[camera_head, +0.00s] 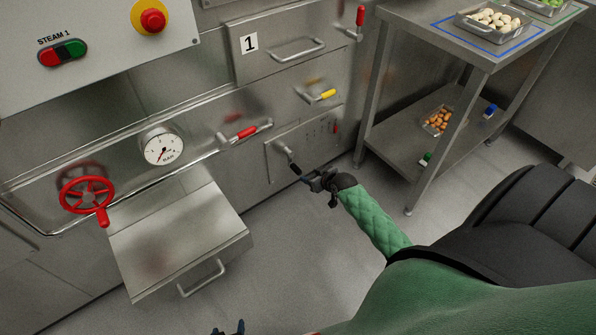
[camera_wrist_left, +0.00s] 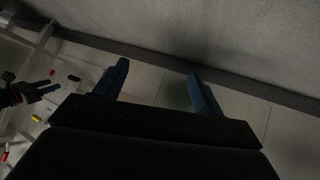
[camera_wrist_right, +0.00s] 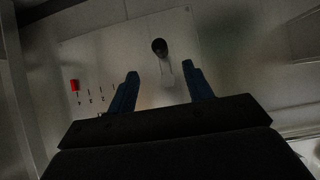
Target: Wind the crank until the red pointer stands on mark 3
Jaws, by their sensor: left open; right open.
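The crank (camera_head: 284,151) is on a steel panel low on the machine front, its black handle (camera_head: 295,168) pointing out towards my right gripper. The red pointer (camera_head: 336,127) is at the right end of the panel's row of marks. In the right wrist view the pointer (camera_wrist_right: 75,85) is beside the end mark, whose small numeral looks like an upside-down 4. My right gripper (camera_head: 312,181) is open at the crank; its fingers (camera_wrist_right: 160,72) are either side of the crank arm, with the black knob (camera_wrist_right: 159,46) just beyond the tips. My left gripper (camera_head: 228,329) is open and empty, low over the floor.
A red handwheel (camera_head: 86,194), a gauge (camera_head: 164,146) and a protruding steel drawer (camera_head: 180,240) are left of the crank. Red- and yellow-gripped handles (camera_head: 320,96) are above it. A steel trolley (camera_head: 405,165) with trays stands to the right. Open floor lies in front.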

